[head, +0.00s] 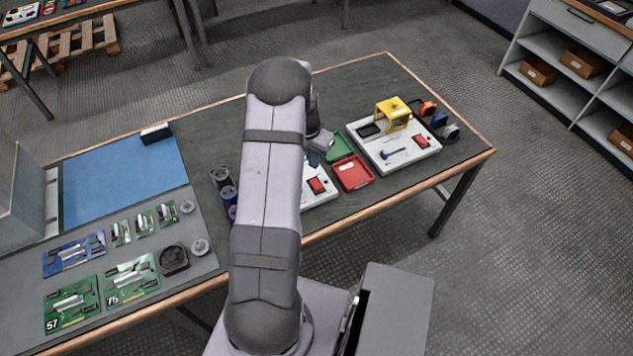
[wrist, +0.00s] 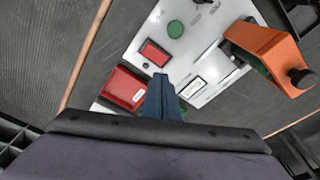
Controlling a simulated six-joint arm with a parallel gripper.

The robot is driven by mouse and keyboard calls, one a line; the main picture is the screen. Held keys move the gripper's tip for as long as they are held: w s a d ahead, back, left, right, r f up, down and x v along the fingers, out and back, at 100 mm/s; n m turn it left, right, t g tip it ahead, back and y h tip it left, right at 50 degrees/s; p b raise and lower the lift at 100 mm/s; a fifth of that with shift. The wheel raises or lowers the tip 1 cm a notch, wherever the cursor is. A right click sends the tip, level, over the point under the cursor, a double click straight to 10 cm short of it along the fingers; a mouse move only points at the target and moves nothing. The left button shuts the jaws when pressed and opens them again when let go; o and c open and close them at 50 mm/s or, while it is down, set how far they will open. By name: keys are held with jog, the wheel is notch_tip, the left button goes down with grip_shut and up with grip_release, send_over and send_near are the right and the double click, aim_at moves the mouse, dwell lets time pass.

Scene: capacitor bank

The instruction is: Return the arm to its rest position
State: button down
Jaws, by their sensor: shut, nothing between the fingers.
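My arm rises in the middle of the head view and hides part of the workbench (head: 350,95) behind it. My gripper (head: 313,158) is near the arm's far right side, above the bench and mostly hidden by the arm. In the wrist view my gripper (wrist: 162,82) shows as two dark blue fingers pressed together with nothing between them. It hangs above a white panel (wrist: 205,50) with a red switch (wrist: 153,53) and a green round button (wrist: 175,29). A red tray (wrist: 124,89) lies left of the fingertips. I cannot tell the exact height of the gripper.
The red tray (head: 352,173) and a green tray (head: 338,148) lie beside a white board (head: 405,158) with a yellow guard (head: 393,112). An orange part (wrist: 265,50) stands on the panel. Circuit boards (head: 70,306), a blue mat (head: 115,180) and cylinders (head: 227,192) are at left.

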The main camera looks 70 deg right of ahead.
dwell(0.4)
jog(key=s+a+f+n+y, duration=0.1)
jog(key=a+f+n+y, duration=0.15)
jog(key=a, duration=0.55)
jog(key=s+a+f+n+y, duration=0.1)
jog(key=s+a+n+y, duration=0.15)
jog(key=a, duration=0.65)
jog(key=w+a+r+n+h, duration=0.1)
jog(key=w+a+r+n, duration=0.4)
jog(key=a, duration=0.6)
jog(key=w+a+r+n+h, duration=0.1)
jog(key=w+a+r+n, duration=0.4)
jog(key=a, duration=0.5)
jog(key=w+a+r+n+h, duration=0.1)
jog(key=w+a+r+n, duration=0.4)
jog(key=a, duration=0.6)
jog(key=shift+w+a+r+n, duration=0.4)
jog(key=shift+r+n, duration=0.1)
jog(key=shift+r, duration=0.2)
